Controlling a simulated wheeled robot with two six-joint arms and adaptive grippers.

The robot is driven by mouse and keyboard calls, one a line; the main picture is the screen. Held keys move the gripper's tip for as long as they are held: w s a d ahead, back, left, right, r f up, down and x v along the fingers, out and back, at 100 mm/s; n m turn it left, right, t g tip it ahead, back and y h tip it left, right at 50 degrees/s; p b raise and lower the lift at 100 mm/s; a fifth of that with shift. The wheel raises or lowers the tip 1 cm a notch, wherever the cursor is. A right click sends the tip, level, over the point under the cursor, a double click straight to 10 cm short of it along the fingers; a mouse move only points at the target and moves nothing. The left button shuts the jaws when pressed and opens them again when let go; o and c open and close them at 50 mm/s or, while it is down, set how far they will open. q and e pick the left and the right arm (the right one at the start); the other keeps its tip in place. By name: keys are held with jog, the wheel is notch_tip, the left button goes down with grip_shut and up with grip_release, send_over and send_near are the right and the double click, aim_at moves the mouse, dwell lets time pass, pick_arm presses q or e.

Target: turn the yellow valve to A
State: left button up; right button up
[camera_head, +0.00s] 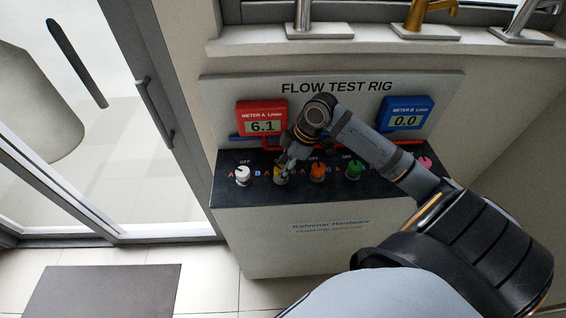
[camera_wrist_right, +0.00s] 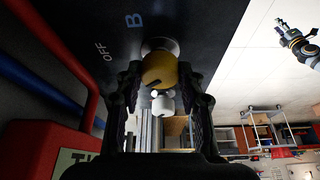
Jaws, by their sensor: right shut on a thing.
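The yellow valve (camera_head: 280,176) is the second knob from the left on the dark top of the flow test rig. My right gripper (camera_head: 287,163) is on it from above and hides part of it. In the right wrist view the yellow valve (camera_wrist_right: 160,70) sits between the two fingers of my right gripper (camera_wrist_right: 160,100), which are shut on it. I cannot tell which letter it points to. The red meter A (camera_head: 262,118) reads 6.1 and the blue meter B (camera_head: 405,114) reads 0.0. My left gripper (camera_wrist_right: 284,30) shows small in the right wrist view; its jaws are unclear.
The white knob (camera_head: 243,175) stands to the left of the yellow valve. The orange knob (camera_head: 317,172), green knob (camera_head: 354,169) and pink knob (camera_head: 426,163) stand to the right. A red pipe (camera_head: 352,147) runs behind them. Faucets (camera_head: 427,18) stand on the ledge above.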

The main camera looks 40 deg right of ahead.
jog(key=shift+w+n+g+y, duration=0.15)
jog(key=shift+n+g, duration=0.2)
jog(key=shift+n, duration=0.6)
jog(key=shift+n+g+y, duration=0.15)
jog(key=shift+n+g, duration=0.2)
jog(key=shift+n, duration=0.6)
jog(key=o, duration=1.2)
jog(key=shift+d+r, duration=0.15)
jog(key=v, duration=1.1)
jog(key=shift+r, duration=0.35)
